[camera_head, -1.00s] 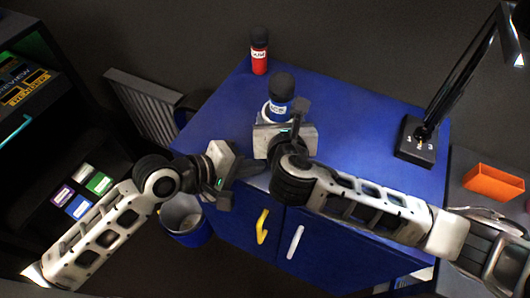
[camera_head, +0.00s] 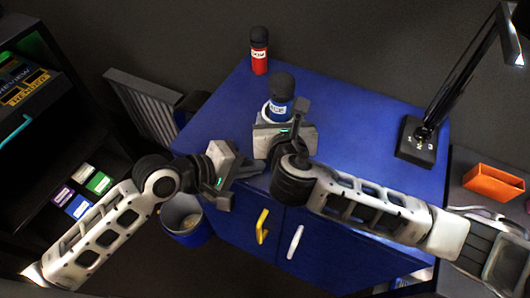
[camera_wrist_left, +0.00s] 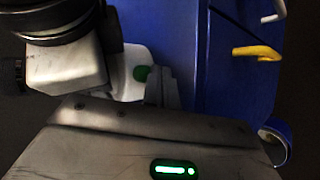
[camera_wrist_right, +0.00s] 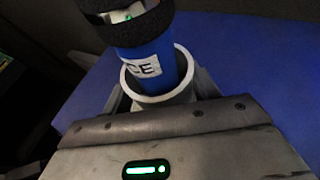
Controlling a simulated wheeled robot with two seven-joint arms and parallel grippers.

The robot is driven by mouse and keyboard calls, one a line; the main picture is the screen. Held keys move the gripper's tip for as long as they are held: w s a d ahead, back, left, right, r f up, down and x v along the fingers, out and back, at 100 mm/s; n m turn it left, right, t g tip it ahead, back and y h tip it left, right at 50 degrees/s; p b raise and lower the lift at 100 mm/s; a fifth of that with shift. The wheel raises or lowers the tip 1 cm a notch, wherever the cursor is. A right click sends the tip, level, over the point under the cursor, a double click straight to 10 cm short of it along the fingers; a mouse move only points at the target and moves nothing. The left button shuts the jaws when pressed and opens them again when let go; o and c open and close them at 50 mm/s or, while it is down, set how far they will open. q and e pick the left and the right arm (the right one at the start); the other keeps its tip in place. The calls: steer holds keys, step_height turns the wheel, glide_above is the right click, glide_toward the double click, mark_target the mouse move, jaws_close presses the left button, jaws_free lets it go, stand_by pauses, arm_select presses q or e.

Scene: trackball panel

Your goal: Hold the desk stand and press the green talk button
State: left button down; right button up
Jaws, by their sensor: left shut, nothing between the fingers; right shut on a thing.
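A blue microphone (camera_head: 281,102) with a dark foam top and a white label stands in a white desk stand (camera_head: 265,116) on the blue cabinet. My right gripper (camera_head: 284,122) is shut on the stand. In the right wrist view the stand's white ring (camera_wrist_right: 160,97) surrounds the blue handle (camera_wrist_right: 150,65). The green talk button (camera_wrist_left: 142,73) shows on the white stand in the left wrist view. My left gripper (camera_wrist_left: 163,82) is shut and empty, its fingertips close beside the button in that picture; I cannot tell whether they touch. The button is hidden in the head view.
A red microphone (camera_head: 259,55) stands at the cabinet's back left. A black lamp base (camera_head: 416,142) stands on the right of the blue top (camera_head: 350,125). An orange tray (camera_head: 492,182) lies farther right. Yellow (camera_head: 262,226) and white (camera_head: 295,241) handles are on the cabinet front.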

arm_select(q)
steer(key=shift+w, duration=0.1)
steer(key=shift+w+d, duration=0.15)
steer(key=shift+w, duration=0.15)
steer(key=shift+w+d, duration=0.2)
steer(key=shift+w, duration=0.3)
stand_by(0.9)
steer(key=shift+s+a, duration=0.35)
steer(key=shift+s, duration=0.55)
steer(key=s, duration=0.1)
steer(key=s+a, duration=0.1)
steer(key=s, duration=0.1)
steer(key=s+a, duration=0.1)
steer(key=shift+s, duration=0.3)
steer(key=shift+r, duration=0.1)
stand_by(0.6)
